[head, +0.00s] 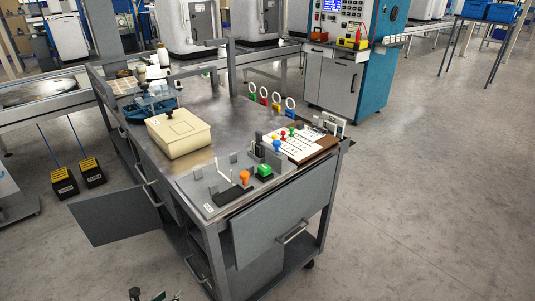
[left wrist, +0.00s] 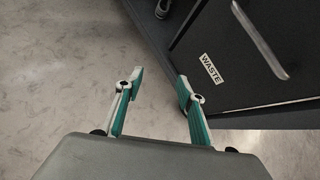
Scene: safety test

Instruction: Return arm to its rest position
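My left gripper (head: 155,295) shows only at the bottom edge of the head view, low in front of the grey workbench's left side. In the left wrist view my left gripper (left wrist: 157,87) has its two green and white fingers spread apart, with nothing between them. Bare floor shows beyond the fingers. A dark cabinet front with a "WASTE" label (left wrist: 211,68) and a metal handle is to their right. Most of my left arm is out of sight. My right gripper and arm are in neither view.
An open door panel (head: 115,212) juts out left, and a drawer (head: 285,218) sticks out at the front. Floor (head: 430,200) at the right is clear.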

